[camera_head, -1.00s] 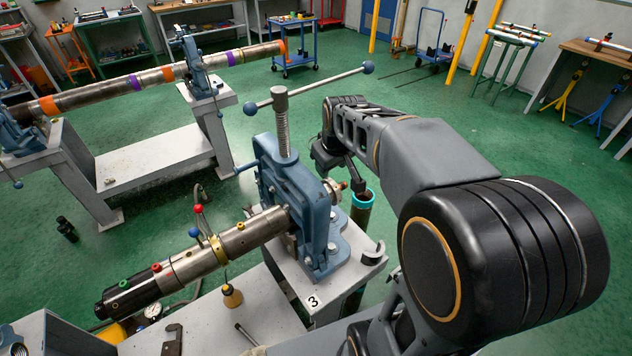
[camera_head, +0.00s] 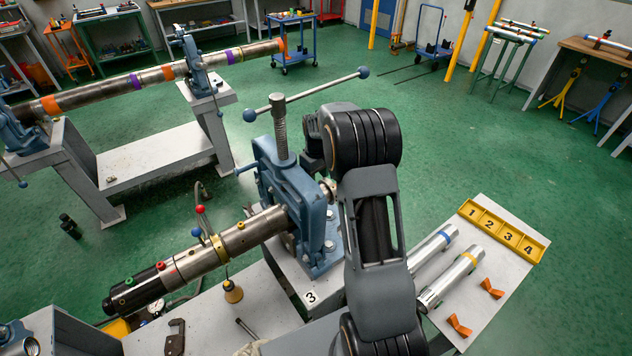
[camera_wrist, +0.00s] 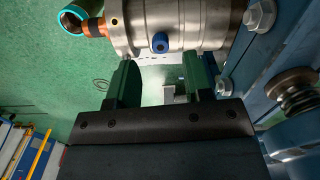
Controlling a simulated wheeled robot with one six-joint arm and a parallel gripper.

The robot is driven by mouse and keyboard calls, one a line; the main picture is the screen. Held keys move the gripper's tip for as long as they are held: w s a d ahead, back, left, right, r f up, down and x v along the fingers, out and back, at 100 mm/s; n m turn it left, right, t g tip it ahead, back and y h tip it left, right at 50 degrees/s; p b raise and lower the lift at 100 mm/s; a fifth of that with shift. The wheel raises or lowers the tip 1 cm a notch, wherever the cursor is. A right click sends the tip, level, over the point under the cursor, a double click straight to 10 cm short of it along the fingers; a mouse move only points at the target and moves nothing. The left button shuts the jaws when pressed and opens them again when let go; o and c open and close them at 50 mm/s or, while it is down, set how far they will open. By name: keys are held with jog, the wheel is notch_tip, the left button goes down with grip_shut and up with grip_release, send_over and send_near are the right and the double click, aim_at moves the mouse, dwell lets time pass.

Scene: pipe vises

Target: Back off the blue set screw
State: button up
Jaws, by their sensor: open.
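The blue set screw (camera_wrist: 160,42) shows in the wrist view, on the near side of a silver metal collar or pipe end (camera_wrist: 190,22). My gripper (camera_wrist: 157,68) is open, its two green fingers apart just below the collar, one to each side of the screw's line. Nothing is between the fingers, and the screw lies beyond their tips. In the head view the fingers and the blue screw are hidden behind my arm and the blue vise (camera_head: 288,195). The vise clamps a steel pipe (camera_head: 240,238).
In the wrist view a teal-rimmed tube (camera_wrist: 75,18) and a copper-coloured fitting (camera_wrist: 94,28) lie left, and the blue vise frame (camera_wrist: 290,60) with bolts stands close right. In the head view a side table bears silver pipes (camera_head: 452,278) and a yellow numbered tray (camera_head: 502,232).

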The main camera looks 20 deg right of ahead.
jog(key=shift+f+p, duration=0.4)
jog(key=shift+f, duration=1.55)
grip_shut()
